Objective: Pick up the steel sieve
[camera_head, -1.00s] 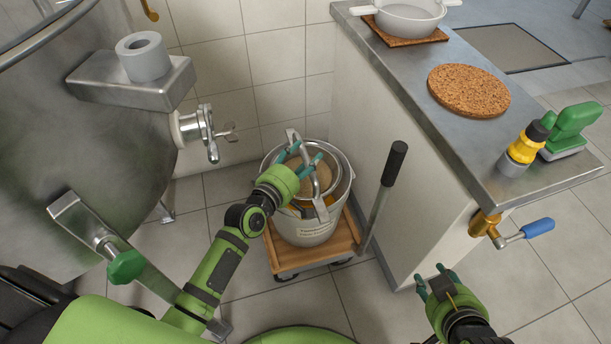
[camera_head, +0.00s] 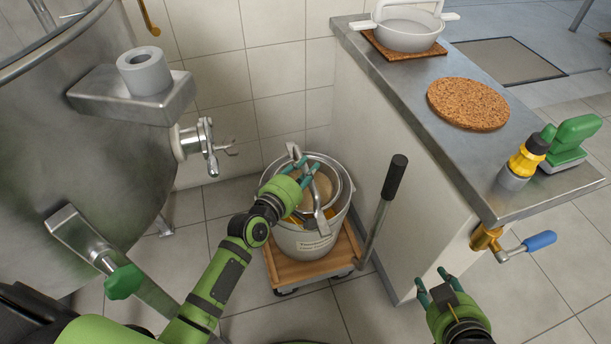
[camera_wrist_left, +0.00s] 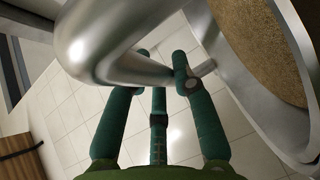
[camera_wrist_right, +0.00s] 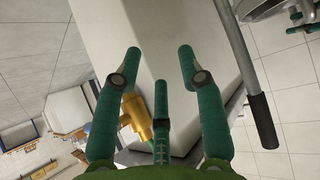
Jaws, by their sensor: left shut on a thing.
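The steel sieve (camera_head: 341,183) is a round steel rim with a tan mesh and a tall steel bail handle. It sits in the mouth of a grey bucket (camera_head: 302,243), and amber-coloured content shows beside it. My left gripper (camera_head: 305,176) is shut on the bail handle. The left wrist view shows the thick handle bar (camera_wrist_left: 125,62) at the fingers and the mesh (camera_wrist_left: 262,45) at upper right. I cannot tell whether the sieve is clear of the bucket. My right gripper (camera_head: 437,283) is open and empty, in front of the counter.
The bucket stands on a wooden dolly (camera_head: 310,266) with an upright black-gripped handle (camera_head: 394,178). A steel tank with a valve (camera_head: 203,141) is at left. The counter (camera_head: 420,120) at right holds a white pan (camera_head: 405,38), cork mat (camera_head: 468,103), yellow bottle (camera_head: 524,160) and green-handled tool (camera_head: 574,140).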

